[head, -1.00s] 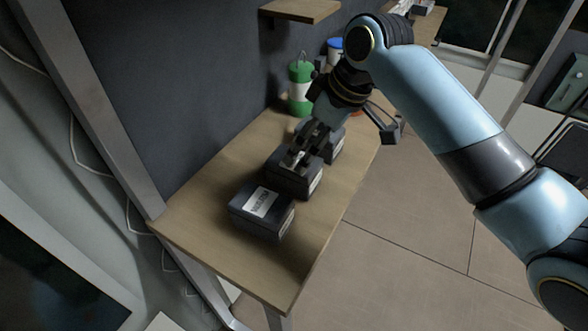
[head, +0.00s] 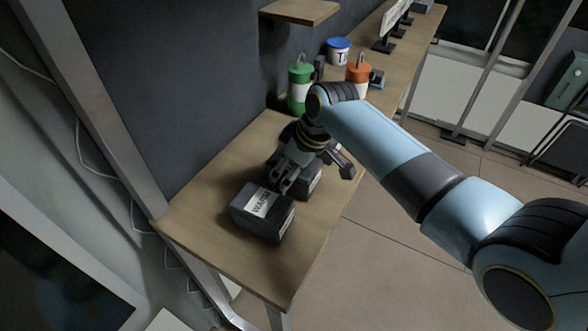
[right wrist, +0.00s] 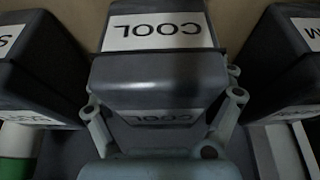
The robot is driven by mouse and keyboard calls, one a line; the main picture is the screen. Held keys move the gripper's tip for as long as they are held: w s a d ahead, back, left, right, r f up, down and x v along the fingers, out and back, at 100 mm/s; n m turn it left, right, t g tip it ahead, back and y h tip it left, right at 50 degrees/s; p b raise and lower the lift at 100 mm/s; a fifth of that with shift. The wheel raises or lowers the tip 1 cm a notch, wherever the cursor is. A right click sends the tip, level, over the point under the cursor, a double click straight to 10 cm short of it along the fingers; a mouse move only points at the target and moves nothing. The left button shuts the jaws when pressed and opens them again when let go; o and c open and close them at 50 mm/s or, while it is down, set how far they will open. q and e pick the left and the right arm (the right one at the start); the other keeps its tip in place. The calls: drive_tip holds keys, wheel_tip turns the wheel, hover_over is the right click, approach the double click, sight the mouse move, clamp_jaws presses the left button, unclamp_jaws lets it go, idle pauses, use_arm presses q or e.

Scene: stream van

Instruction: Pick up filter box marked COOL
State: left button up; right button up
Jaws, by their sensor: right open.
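The dark filter box marked COOL (right wrist: 160,75) is in the middle of the right wrist view, its white label upside down. In the head view the COOL box (head: 312,180) is the middle one on the wooden bench, mostly hidden by my gripper. My right gripper (head: 283,183) is open and low at this box. In the right wrist view its fingers (right wrist: 165,112) stand on either side of the box's near part. I cannot tell whether they touch it. My left gripper is not in view.
A box whose label reads like WARM (head: 262,212) stands close in front, near the bench (head: 200,215) edge. Another box (right wrist: 35,65) shows on the left in the wrist view. Green (head: 299,85) and orange (head: 357,75) containers and a blue-lidded tub (head: 339,50) stand behind.

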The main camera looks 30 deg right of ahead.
drive_tip(key=shift+f, duration=0.2)
idle(0.3)
drive_tip(key=shift+s, duration=0.1)
drive_tip(key=c, duration=1.3)
